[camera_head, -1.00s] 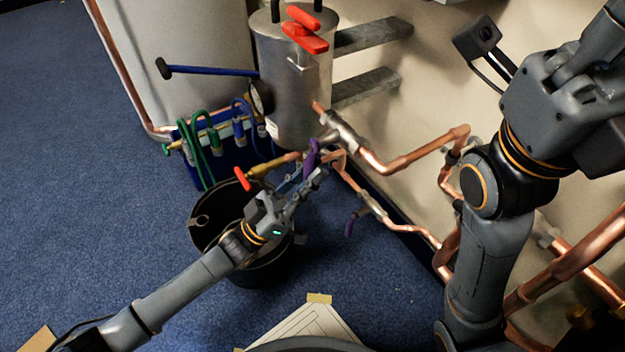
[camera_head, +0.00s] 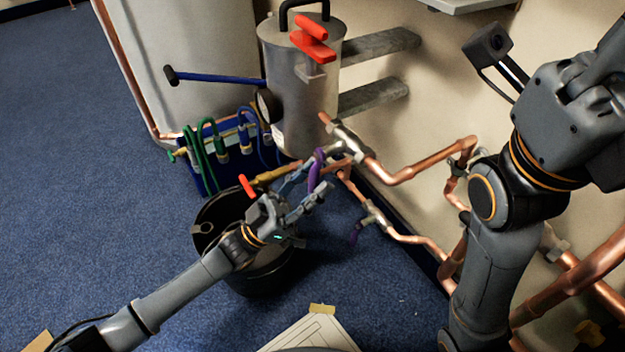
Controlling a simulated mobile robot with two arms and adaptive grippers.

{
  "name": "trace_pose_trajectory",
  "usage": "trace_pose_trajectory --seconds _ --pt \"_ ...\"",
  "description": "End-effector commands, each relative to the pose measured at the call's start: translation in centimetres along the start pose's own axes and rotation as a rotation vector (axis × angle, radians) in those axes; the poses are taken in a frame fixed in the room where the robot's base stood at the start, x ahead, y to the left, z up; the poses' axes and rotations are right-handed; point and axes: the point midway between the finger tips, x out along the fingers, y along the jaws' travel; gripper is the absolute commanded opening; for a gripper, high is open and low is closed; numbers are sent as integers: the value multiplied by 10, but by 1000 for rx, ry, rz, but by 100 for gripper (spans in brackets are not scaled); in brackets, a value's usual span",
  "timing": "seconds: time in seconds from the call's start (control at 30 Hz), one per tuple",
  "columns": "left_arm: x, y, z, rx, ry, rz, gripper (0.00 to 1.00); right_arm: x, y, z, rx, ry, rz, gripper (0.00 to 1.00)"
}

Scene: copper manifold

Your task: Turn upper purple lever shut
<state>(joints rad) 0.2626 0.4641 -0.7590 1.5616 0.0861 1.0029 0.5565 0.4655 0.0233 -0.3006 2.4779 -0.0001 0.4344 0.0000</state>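The upper purple lever (camera_head: 315,172) hangs from a valve on the upper copper pipe, just right of the steel canister's foot. My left gripper (camera_head: 318,178) reaches it from the lower left with its two fingers apart. The lever shows at the fingertips and seems to lie between them; I cannot tell whether either finger touches it.
A black bucket (camera_head: 205,212) stands below my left gripper. A brass fitting with a red handle (camera_head: 247,185) lies close to the fingers. The steel canister (camera_head: 305,100) and a blue-handled lever (camera_head: 215,75) are behind. Blue carpet at left is clear.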

Motion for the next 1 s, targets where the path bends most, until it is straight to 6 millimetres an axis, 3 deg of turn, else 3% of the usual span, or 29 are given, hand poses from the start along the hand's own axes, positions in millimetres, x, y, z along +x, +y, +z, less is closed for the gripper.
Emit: trace_pose_trajectory --seconds 0.23,0.47,0.8,1.0 --pt "-7 1 0 -2 0 0 40 0 1 0 -1 3 3 0" --pt "-52 -1 1 -1 -6 -4 40 0 0 0 0 0 2 0" --pt "-110 -3 -56 1 -4 0 40 0 0 0 0 -1 1 0" --pt "-130 -5 -77 -1 -2 0 40 0 0 0 0 -2 1 0"
